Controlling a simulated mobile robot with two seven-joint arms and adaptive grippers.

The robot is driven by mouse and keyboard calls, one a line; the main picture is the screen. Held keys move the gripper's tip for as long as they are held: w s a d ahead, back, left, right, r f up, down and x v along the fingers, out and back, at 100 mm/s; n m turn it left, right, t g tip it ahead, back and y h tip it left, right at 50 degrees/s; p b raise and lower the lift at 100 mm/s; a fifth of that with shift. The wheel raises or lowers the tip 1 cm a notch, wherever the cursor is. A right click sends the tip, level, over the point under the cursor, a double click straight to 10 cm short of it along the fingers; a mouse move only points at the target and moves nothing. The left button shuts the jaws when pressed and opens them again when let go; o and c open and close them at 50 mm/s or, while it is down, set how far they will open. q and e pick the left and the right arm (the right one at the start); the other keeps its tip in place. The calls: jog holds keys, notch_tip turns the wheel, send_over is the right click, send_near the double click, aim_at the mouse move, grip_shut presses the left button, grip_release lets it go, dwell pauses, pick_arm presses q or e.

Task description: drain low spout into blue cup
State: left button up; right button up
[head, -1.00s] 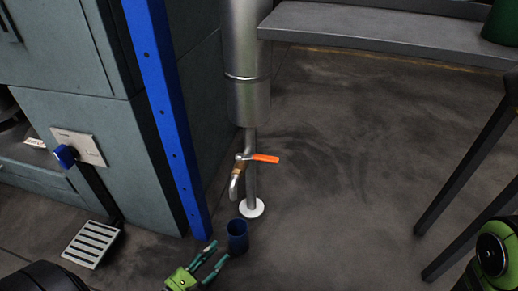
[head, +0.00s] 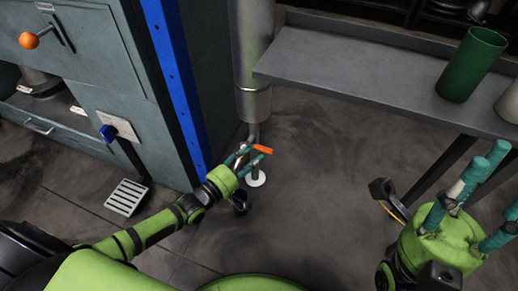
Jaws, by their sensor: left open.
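The orange valve handle (head: 262,149) sits on the low spout under a grey vertical pipe (head: 254,85). My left gripper (head: 252,154) is open at the valve, its teal fingers beside the handle. I cannot tell if they touch it. The spout's curved mouth is mostly hidden behind this gripper. The blue cup (head: 240,204) looks dark and is partly covered by my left wrist; it stands on the floor near the pipe's white round foot (head: 256,179). My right gripper (head: 478,196) is at the right with spread teal fingers, empty.
A grey bench (head: 370,85) at the upper right carries a green cylinder (head: 470,65). A blue post (head: 175,80) and grey cabinet (head: 85,70) stand left of the pipe. A slatted pedal (head: 126,197) is on the floor. Floor right of the pipe is mostly clear.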

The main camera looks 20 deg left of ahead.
aim_at(261, 150)
pick_arm(q)
jog(key=shift+b+x, duration=0.65)
jog(key=shift+x, duration=1.55)
jog(key=shift+f, duration=0.15)
grip_shut()
